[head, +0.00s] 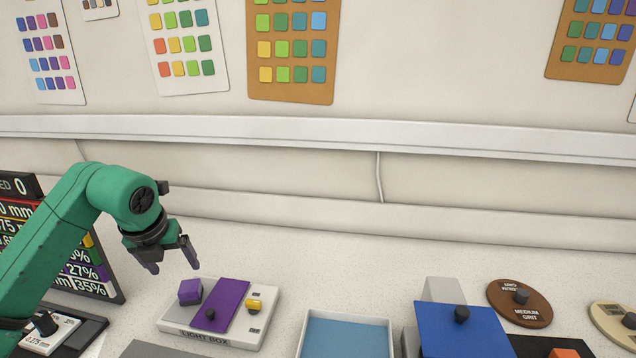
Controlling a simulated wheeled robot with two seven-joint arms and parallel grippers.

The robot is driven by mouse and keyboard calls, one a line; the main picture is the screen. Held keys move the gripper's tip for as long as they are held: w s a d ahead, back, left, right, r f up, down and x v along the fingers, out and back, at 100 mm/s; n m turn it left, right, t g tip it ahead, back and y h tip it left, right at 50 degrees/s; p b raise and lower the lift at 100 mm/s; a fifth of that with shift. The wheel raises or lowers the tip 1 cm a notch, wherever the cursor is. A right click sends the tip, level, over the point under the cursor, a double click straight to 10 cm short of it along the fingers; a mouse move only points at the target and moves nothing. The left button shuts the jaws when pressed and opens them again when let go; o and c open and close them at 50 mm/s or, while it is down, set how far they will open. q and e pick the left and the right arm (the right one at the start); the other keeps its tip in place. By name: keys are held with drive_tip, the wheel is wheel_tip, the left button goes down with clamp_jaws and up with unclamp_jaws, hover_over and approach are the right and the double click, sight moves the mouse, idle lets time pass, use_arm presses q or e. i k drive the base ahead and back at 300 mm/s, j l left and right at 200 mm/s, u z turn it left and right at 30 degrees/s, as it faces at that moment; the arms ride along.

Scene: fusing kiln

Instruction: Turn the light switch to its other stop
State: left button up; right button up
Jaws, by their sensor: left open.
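The light box (178,324) is a low pale panel on the worktop with "LIGHT BOX" lettered on its front edge. A small yellow switch (254,305) sits on its right side between small dark markings too small to read. My left gripper (173,266) is open and empty, fingers pointing down, above and behind the box's left part. It is apart from the switch. My right gripper is not in view.
A blue-floored tray (345,313) stands right of the light box. Further right are a blue block with a dark knob (461,314) and a brown "MEDIUM GRIT" disc (535,308). A dark label board (97,272) stands at left. The counter behind the box is clear.

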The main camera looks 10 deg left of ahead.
sight(253, 306)
drive_tip(key=k, duration=1.5)
